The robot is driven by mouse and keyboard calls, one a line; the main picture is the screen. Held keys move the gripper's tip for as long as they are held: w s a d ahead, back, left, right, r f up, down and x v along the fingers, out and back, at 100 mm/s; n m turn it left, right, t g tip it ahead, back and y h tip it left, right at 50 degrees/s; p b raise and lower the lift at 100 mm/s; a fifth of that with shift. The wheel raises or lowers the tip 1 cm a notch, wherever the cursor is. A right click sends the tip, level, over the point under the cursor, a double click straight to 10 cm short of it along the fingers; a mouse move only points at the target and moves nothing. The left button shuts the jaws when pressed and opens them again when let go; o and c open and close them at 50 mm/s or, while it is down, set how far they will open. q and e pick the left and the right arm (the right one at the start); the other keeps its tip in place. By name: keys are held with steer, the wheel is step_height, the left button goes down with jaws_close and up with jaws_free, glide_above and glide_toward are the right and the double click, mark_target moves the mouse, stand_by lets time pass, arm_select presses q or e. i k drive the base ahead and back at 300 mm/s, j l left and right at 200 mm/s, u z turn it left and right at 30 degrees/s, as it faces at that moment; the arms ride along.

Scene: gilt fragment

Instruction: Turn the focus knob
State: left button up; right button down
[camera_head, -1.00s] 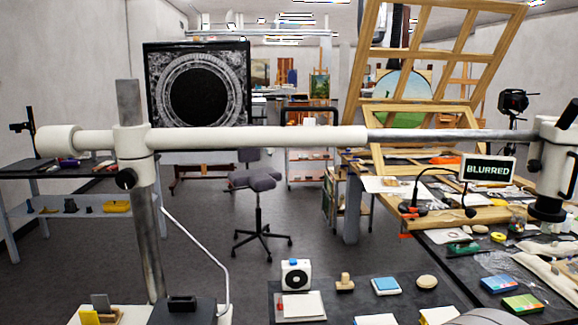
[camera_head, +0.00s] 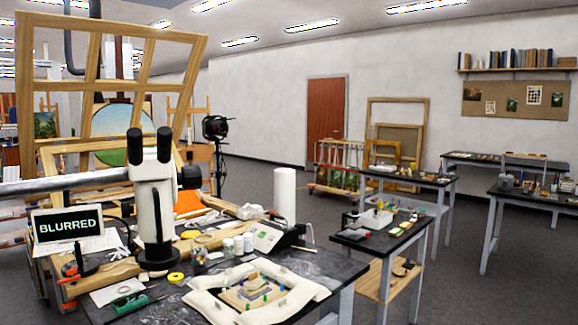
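A white stereo microscope (camera_head: 153,205) with two black eyepieces stands over the dark worktable, held on a boom arm (camera_head: 65,185) from the left. A dark round part (camera_head: 190,177) sticks out at the right of its head; it may be the focus knob, but I cannot tell for sure. A small sign (camera_head: 67,225) left of the microscope reads "BLURRED". Neither of my grippers is in view.
A padded white ring around a gilt fragment (camera_head: 252,292) lies at the table's front. A wooden frame (camera_head: 110,60) rises behind. Floor at the right is partly clear.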

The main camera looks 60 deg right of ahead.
mark_target(190, 178)
steer(key=l+z, duration=0.3)
steer(key=l, duration=2.4)
